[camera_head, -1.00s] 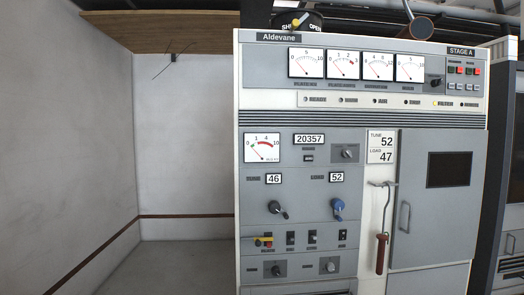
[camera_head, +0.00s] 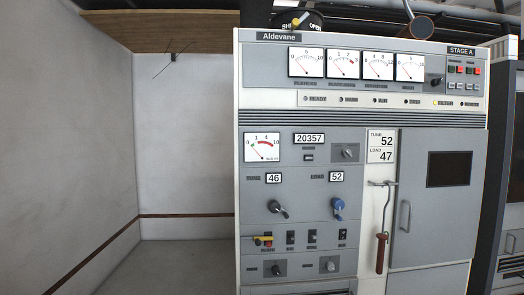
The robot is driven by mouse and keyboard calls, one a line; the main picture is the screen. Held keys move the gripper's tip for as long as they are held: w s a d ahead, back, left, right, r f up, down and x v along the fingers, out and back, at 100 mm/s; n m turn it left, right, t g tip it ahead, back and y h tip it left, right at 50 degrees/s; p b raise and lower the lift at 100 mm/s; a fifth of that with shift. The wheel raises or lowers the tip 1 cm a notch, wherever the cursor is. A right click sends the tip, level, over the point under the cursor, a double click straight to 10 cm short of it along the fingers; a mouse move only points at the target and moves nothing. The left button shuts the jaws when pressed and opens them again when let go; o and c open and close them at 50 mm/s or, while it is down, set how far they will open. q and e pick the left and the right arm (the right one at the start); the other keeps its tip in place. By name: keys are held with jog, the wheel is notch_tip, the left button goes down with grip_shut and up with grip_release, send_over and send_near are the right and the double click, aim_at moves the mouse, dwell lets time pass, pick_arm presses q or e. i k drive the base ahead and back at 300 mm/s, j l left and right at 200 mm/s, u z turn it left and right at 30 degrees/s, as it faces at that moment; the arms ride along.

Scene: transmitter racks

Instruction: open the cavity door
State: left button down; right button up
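The cavity door (camera_head: 432,215) is a grey panel on the right side of the white Aldevane rack. It has a dark window (camera_head: 448,169) at its upper right and a vertical grey handle (camera_head: 405,216) near its left edge. The door looks shut, flush with the rack front. A hook with a red-brown grip (camera_head: 382,252) hangs on the white strip just left of the door. Neither of my grippers is in view.
Left of the door is a control panel with a black knob (camera_head: 276,208), a blue knob (camera_head: 338,207) and a yellow-and-red switch (camera_head: 264,241). A label (camera_head: 381,146) reads TUNE 52, LOAD 47. A dark rack (camera_head: 508,200) stands at the right. Bare floor (camera_head: 185,268) shows at left.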

aim_at(440, 172)
jog(key=z, duration=1.25)
